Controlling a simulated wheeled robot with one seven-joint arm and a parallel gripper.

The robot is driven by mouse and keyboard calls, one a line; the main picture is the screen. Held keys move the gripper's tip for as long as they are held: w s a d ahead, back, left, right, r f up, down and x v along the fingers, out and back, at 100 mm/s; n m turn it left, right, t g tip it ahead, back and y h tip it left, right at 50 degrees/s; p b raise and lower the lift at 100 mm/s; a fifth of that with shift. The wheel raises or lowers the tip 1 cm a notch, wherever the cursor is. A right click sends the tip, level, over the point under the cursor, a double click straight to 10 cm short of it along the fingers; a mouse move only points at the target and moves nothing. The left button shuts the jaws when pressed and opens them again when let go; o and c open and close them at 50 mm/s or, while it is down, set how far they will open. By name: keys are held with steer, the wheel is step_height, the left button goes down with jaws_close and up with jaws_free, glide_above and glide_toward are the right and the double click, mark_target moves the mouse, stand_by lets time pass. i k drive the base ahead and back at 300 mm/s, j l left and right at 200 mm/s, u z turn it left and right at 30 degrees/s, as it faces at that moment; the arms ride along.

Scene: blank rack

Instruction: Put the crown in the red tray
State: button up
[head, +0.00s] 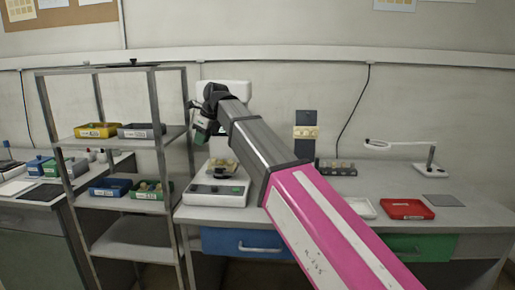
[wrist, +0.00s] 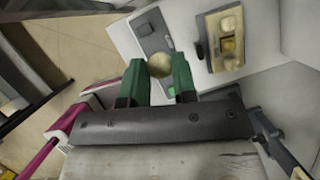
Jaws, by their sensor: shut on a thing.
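The crown (wrist: 159,65), a pale cream rounded piece, is between the green fingertips of my gripper (wrist: 157,80) in the wrist view. My gripper is shut on it and holds it over the bench's left part. In the head view my gripper (head: 201,132) is at the left, above and beside the white bench device; the crown is too small to make out there. The red tray (head: 407,216) lies on the bench at the right, well away from my gripper, and looks empty. It is not in the wrist view.
A white device (head: 215,198) bears a tan holder with round pieces (wrist: 230,63). A metal shelf rack (head: 158,105) with coloured bins stands left. A white tray (head: 360,207) lies left of the red tray; a magnifier lamp (head: 430,166) stands behind it, a grey mat (head: 443,200) right.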

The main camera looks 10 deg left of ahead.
mark_target(406, 210)
steer(key=k, duration=1)
